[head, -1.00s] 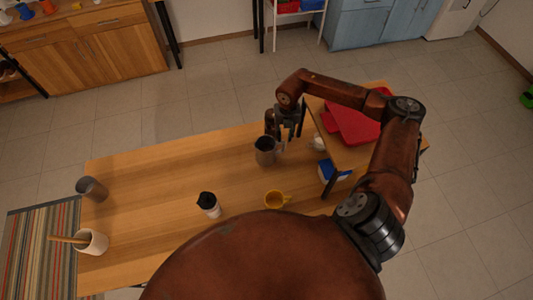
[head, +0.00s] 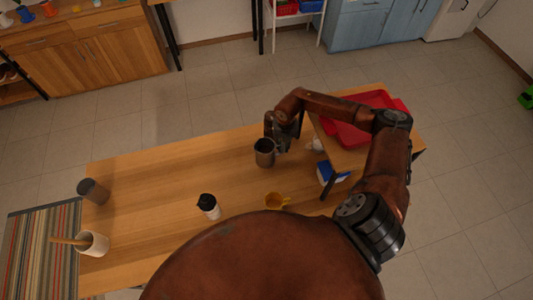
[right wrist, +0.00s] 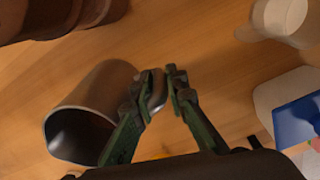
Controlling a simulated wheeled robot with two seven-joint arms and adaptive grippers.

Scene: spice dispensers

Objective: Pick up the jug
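The jug (head: 265,154) is a dark grey metal vessel standing upright on the wooden table, toward its far right side. In the right wrist view the jug (right wrist: 90,112) lies to the left, with its open mouth at the lower left. Its handle (right wrist: 158,91) sits between the fingertips of my right gripper (right wrist: 163,82). The fingers are close in on both sides of the handle and look shut on it. In the head view my right gripper (head: 281,139) is at the jug's right side. My left gripper is not in view.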

